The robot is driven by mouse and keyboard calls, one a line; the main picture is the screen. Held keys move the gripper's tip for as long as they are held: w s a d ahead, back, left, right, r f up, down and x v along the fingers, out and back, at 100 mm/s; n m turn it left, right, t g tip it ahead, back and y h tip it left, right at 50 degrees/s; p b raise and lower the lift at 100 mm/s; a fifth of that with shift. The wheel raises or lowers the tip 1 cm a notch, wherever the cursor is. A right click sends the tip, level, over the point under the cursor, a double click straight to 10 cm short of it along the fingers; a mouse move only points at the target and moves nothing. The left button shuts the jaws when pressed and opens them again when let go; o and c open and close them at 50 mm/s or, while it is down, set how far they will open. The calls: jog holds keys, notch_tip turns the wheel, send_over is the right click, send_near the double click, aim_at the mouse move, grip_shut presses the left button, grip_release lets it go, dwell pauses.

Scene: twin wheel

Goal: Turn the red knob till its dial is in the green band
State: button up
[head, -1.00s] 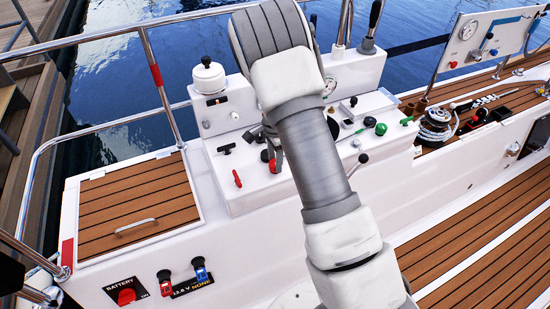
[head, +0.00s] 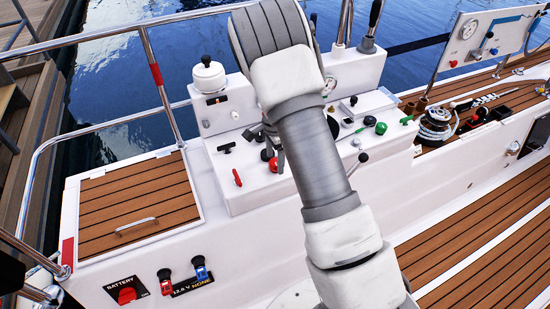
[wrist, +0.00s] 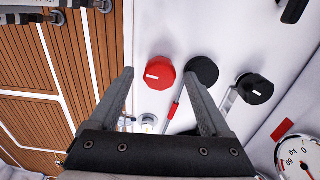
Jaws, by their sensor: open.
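The red knob (wrist: 159,73) is a round cap with a white pointer line. In the wrist view it lies between the spread fingertips of my gripper (wrist: 158,78), with a gap on either side. I cannot tell how far it is beyond the tips. In the head view the red knob (head: 274,165) shows on the white console, just beside my arm. My gripper is open and empty, mostly hidden behind my arm there. A dial (wrist: 300,158) with numbers is cut off at the lower right of the wrist view. No green band is visible on it.
A black knob (wrist: 201,70) sits close to the right finger, with a black-knobbed lever (wrist: 255,88) farther right. On the console are a red-handled lever (head: 237,178), a green knob (head: 381,128) and a white winch-like drum (head: 209,76). A steel rail (head: 160,85) runs at the left.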

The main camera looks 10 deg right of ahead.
notch_tip(320, 180, up, 17)
jog(key=p, duration=0.2)
jog(key=shift+r+p, duration=0.15)
jog(key=shift+p, duration=0.15)
jog(key=s+r+n+t+y+p, duration=0.1)
jog(key=s+r+n, duration=0.2)
jog(key=s+r, duration=0.4)
jog(key=s+r+n+t+p, duration=0.1)
jog(key=s+r+n, duration=0.25)
jog(key=r, duration=0.55)
jog(key=s+r+n+t+p, duration=0.1)
jog(key=s+r+n, duration=0.2)
jog(key=s, duration=0.6)
jog(key=s+r+n+t+h+p, duration=0.1)
jog(key=s+r+n+t+p, duration=0.1)
jog(key=s+n, duration=0.4)
jog(key=shift+s+r+t, duration=0.3)
jog(key=shift+s+r, duration=0.15)
jog(key=shift+s, duration=1)
jog(key=shift+a, duration=0.2)
